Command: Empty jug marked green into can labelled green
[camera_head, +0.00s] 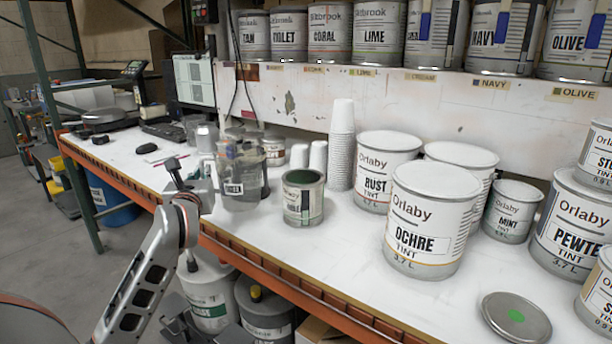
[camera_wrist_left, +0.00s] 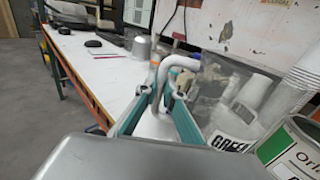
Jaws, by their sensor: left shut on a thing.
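The clear jug (camera_head: 240,180) with a label stands upright near the front edge of the bench, left of the can. In the left wrist view its label on the jug (camera_wrist_left: 228,143) reads "GREE", partly cut off. My left gripper (camera_head: 198,185) is shut on the jug's handle, its teal fingers (camera_wrist_left: 160,112) either side of it. I cannot tell whether the jug's base touches the bench. The open can (camera_head: 303,200) with a green inside stands just right of the jug, apart from it; it also shows in the left wrist view (camera_wrist_left: 290,152). My right gripper is not in view.
Stacked white cups (camera_head: 341,145) stand behind the can. Large tins, including the OCHRE tin (camera_head: 428,220) and RUST tin (camera_head: 385,172), stand to the right. A loose lid (camera_head: 515,317) with a green dot lies at front right. The bench (camera_head: 330,265) is clear in front of the can.

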